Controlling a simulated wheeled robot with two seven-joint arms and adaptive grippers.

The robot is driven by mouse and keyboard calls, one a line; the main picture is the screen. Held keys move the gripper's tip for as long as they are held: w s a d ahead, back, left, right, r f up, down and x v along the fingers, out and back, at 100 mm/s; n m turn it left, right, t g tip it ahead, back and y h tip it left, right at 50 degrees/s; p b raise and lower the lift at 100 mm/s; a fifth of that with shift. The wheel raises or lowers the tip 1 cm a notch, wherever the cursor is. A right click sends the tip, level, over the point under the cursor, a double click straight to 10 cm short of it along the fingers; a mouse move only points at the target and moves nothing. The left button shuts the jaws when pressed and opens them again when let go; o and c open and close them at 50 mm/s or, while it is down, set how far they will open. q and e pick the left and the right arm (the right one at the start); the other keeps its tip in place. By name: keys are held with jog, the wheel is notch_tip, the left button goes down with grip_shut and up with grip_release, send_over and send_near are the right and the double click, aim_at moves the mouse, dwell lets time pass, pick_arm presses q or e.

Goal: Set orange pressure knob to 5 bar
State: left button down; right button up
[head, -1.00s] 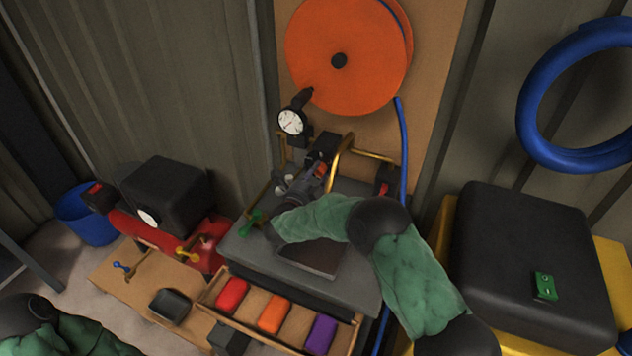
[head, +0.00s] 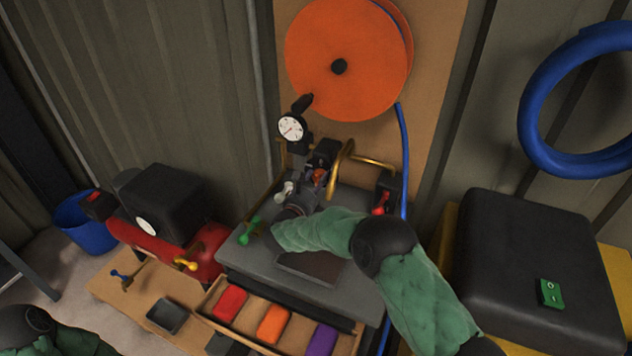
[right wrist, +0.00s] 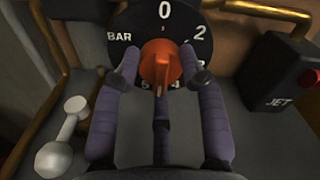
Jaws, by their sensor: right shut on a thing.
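The orange pressure knob (right wrist: 158,62) sits on a black dial (right wrist: 205,22) marked BAR, 0 and 2 in the right wrist view. The lower marks are mostly covered by the fingers. The knob's ridge points down in that view. My right gripper (right wrist: 160,65) is shut on the knob, one finger on each side. In the head view, the right gripper (head: 312,186) reaches the black regulator, and only a little of the knob (head: 319,173) shows. A white round gauge (head: 291,127) stands above it; its needle is too small to read. My left gripper is out of view.
A black JET box (right wrist: 287,92) with a red part is right of the dial. A white-grey lever (right wrist: 62,138) and brass pipes (right wrist: 262,12) are close by. Below is an open drawer (head: 208,300) with red, orange and purple blocks.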

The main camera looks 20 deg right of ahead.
jog(key=m, duration=0.3)
jog(key=shift+a+r, duration=0.1)
jog(key=shift+r, duration=0.05)
jog(key=shift+m, duration=0.4)
jog(key=shift+r, duration=0.15)
jog(key=o, duration=1.1)
jog(key=shift+w, duration=0.1)
jog(key=shift+o, duration=0.2)
